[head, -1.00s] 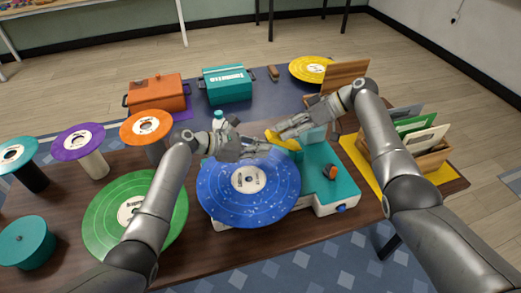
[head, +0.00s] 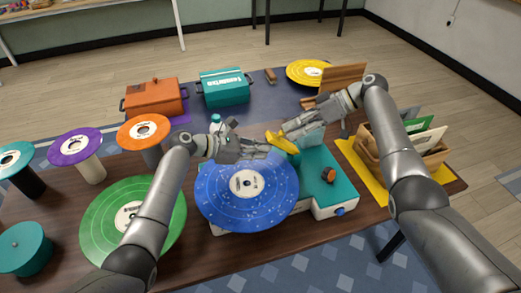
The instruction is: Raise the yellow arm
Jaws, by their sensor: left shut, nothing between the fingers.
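The yellow arm (head: 284,143) is a short piece at the back of the white and teal record player (head: 318,165), near the far edge of the blue speckled record (head: 222,200). My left gripper (head: 266,150) is shut and empty, just left of the yellow arm and over the record's far edge. My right gripper (head: 287,131) is just above and beyond the yellow arm. Its fingers overlap the arm's outline, so contact and jaw opening are unclear.
A green record (head: 100,225) lies left of the player. Records on stands (head: 75,146) fill the far left. Orange (head: 155,98) and teal (head: 222,88) boxes stand behind. A wooden crate of sleeves (head: 432,160) is at right. A bottle (head: 215,121) stands behind my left gripper.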

